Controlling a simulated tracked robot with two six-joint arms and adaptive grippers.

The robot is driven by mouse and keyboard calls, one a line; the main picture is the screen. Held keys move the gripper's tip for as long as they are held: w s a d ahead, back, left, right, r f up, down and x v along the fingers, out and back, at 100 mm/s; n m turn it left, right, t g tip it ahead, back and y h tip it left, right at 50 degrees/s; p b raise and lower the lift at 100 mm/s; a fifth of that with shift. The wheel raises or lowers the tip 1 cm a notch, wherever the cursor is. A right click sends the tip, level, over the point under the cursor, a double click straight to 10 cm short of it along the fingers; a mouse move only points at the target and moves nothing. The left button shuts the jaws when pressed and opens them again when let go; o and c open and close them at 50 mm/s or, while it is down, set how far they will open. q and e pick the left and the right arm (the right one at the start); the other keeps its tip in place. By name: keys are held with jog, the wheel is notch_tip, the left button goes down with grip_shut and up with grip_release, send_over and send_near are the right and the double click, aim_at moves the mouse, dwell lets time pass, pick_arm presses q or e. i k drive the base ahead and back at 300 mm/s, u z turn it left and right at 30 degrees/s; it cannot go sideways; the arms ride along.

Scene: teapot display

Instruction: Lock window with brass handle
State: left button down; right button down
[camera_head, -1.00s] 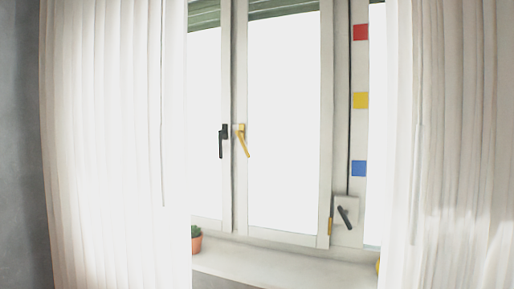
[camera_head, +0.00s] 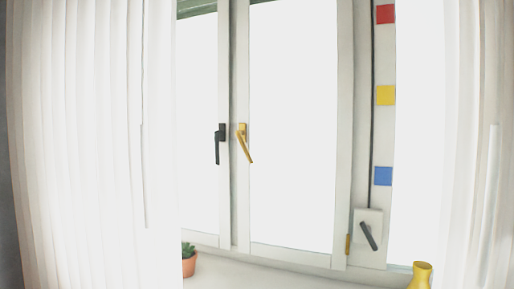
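The brass handle (camera_head: 243,143) is on the left edge of the right window sash (camera_head: 342,150). It hangs tilted, its free end down and to the right. A black handle (camera_head: 219,145) is beside it on the left sash and points almost straight down. The right sash looks closed or nearly so; I cannot tell which. Neither of my grippers is in view.
White curtains hang at left (camera_head: 80,150) and right (camera_head: 462,130). A potted cactus (camera_head: 188,262) and a yellow vase (camera_head: 420,276) stand on the sill (camera_head: 290,278). A crank plate (camera_head: 368,228) and red, yellow and blue squares (camera_head: 384,95) are right of the sash.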

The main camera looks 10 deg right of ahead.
aim_at(239, 134)
jog(key=i, duration=1.1)
jog(key=u, duration=0.1)
